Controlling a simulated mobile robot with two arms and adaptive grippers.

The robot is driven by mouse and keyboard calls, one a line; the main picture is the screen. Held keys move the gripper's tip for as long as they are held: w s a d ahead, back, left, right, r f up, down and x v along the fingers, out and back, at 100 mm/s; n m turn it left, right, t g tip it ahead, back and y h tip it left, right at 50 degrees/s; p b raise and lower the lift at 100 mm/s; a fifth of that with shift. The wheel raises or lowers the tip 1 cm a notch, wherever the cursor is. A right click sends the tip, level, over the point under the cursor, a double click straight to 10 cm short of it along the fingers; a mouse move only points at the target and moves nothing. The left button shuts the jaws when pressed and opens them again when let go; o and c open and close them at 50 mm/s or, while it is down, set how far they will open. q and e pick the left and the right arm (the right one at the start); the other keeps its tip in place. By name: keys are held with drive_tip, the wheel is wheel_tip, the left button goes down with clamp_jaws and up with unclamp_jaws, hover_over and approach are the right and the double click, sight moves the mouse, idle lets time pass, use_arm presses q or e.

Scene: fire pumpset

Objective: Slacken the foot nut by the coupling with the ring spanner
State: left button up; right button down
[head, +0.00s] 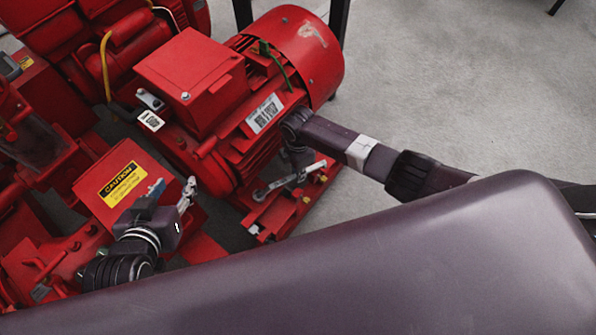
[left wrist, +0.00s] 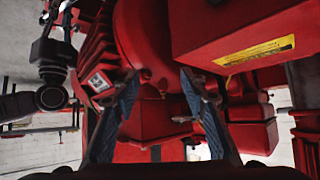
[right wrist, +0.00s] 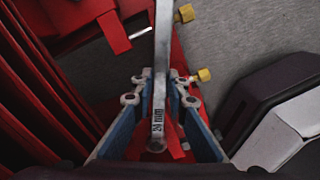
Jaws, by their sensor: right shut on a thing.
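The ring spanner (head: 276,187), a grey bar, lies low beside the red motor's foot in the head view. In the right wrist view the spanner (right wrist: 160,75) is marked 24 mm and runs out past the top edge. My right gripper (head: 300,172) is shut on the spanner; its blue-padded fingers (right wrist: 160,95) sit either side of the shank. The foot nut by the coupling is not clearly seen, and I cannot tell whether the spanner's far ring is around it. My left gripper (left wrist: 160,78) is open and empty, above the coupling guard (head: 130,180) in the head view.
The finned red motor (head: 250,85) stands close to my right gripper. Brass-coloured bolts (right wrist: 203,75) stick out by the spanner in the right wrist view. Red pump parts (head: 50,250) crowd the left. Grey floor (head: 450,80) is open at right.

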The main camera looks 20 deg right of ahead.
use_arm(q)
drive_tip(key=shift+w+d+r+t, duration=0.2)
drive_tip(key=shift+w+r+t, duration=0.1)
drive_tip(key=shift+w+r, duration=0.3)
use_arm(e)
drive_tip(key=shift+f, duration=0.15)
use_arm(q)
drive_tip(key=shift+w+d+r, duration=0.1)
drive_tip(key=shift+w+r, duration=0.1)
drive_tip(key=shift+r, duration=0.05)
use_arm(e)
drive_tip(key=shift+f, duration=0.1)
use_arm(q)
drive_tip(key=shift+r+t, duration=0.1)
drive_tip(key=shift+t, duration=0.2)
drive_tip(key=shift+w+d+r, duration=0.15)
drive_tip(key=shift+w+r, duration=0.1)
use_arm(e)
drive_tip(key=shift+f, duration=0.1)
use_arm(q)
drive_tip(key=shift+b, duration=0.3)
drive_tip(key=shift+w+d+r+t+h, duration=0.2)
drive_tip(key=shift+w+r+t, duration=0.25)
drive_tip(key=shift+r, duration=0.25)
drive_tip(key=shift+w+d+r+t+h, duration=0.2)
drive_tip(key=shift+w+r+t, duration=0.25)
drive_tip(key=shift+r, duration=0.2)
use_arm(e)
drive_tip(key=shift+f, duration=0.35)
